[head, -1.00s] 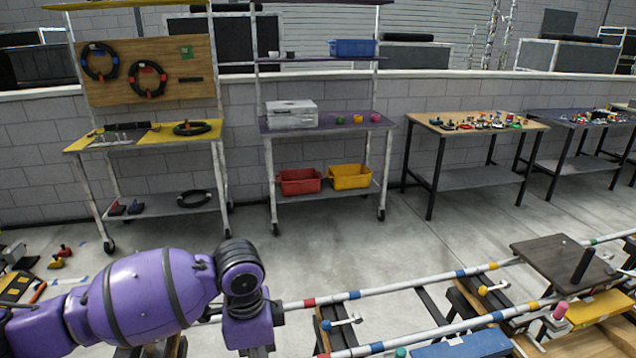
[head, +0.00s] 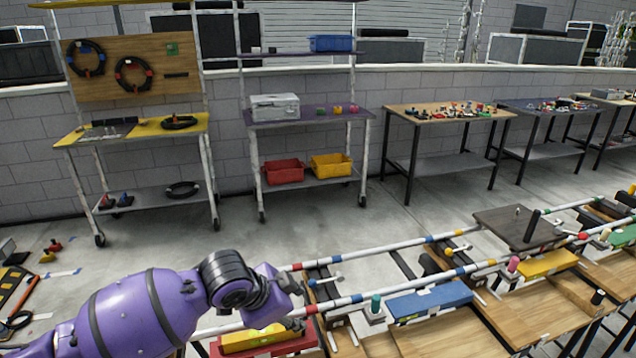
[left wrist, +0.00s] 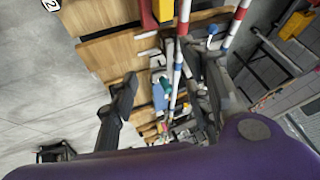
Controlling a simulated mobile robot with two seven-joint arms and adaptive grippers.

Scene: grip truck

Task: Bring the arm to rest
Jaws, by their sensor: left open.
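My left arm (head: 150,305) comes in purple from the lower left of the head view. Its wrist (head: 250,290) bends down at the near left end of the striped rails. In the left wrist view my left gripper (left wrist: 168,92) has its two dark fingers wide apart, with nothing held between them. The striped rails (left wrist: 181,45) and wooden boards show beyond the fingers. In the head view the fingers are mostly hidden by the wrist. My right gripper is not in view.
Shelving carts (head: 305,115) and tables (head: 450,112) stand by the wall. Grey floor lies between.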

